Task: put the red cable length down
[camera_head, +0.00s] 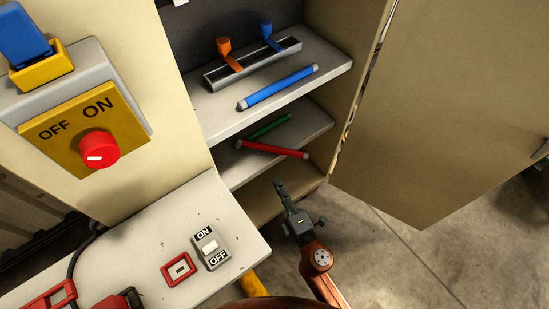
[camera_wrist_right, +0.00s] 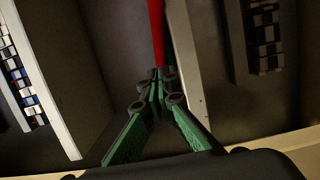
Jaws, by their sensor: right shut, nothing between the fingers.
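The red cable length (camera_head: 272,149) lies on the middle shelf (camera_head: 235,172) of the open cabinet, with grey ends. In the right wrist view the red cable length (camera_wrist_right: 157,30) runs away beyond the fingertips. My right gripper (camera_head: 279,184) is in front of the lower shelves, below the red cable in the head view. In the wrist view its green fingers (camera_wrist_right: 157,75) are closed together and empty. My left gripper is not in view.
A green length (camera_head: 269,127) lies behind the red one. A blue length (camera_head: 278,88) and a grey rail (camera_head: 253,64) with orange and blue handles are on the upper shelf. An open door (camera_head: 440,110) stands right. A ledge (camera_head: 205,200) with a switch (camera_head: 209,247) is lower left.

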